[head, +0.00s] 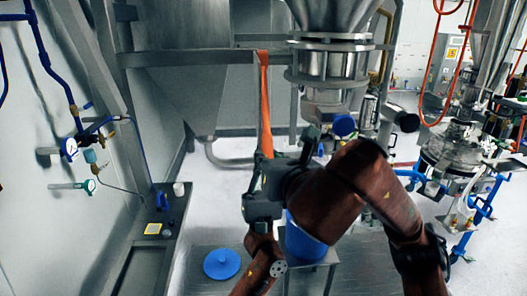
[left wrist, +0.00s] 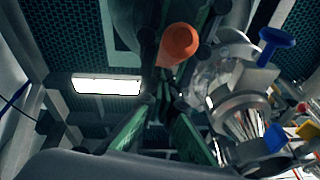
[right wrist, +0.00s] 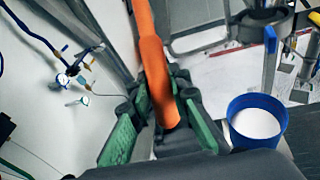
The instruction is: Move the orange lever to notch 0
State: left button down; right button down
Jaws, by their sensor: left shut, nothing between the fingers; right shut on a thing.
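The orange lever (head: 264,100) hangs nearly upright in the head view, below the grey crossbar. My right gripper (head: 267,157) is shut on its lower end. In the right wrist view the lever (right wrist: 155,70) runs down between the green fingers. My left gripper (head: 255,183) is just below, pointing up, shut and empty. In the left wrist view the lever's rounded orange end (left wrist: 179,44) shows just beyond the left fingertips (left wrist: 163,88). My grippers hide part of the lever's end in the head view. No notch markings are readable.
A blue bucket (right wrist: 250,105) with white powder stands below right of the grippers. A blue lid (head: 222,263) lies on the platform. A steel sifter (head: 330,65) is right of the lever. Gauges (head: 70,149) are on the left wall. A bench (head: 140,262) stands at lower left.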

jog(key=shift+w+d+r, duration=0.1)
jog(key=shift+w+d, duration=0.05)
jog(key=shift+w, duration=0.05)
jog(key=c, duration=1.8)
grip_release()
jog(key=shift+o, duration=0.2)
jog(key=shift+s, duration=0.15)
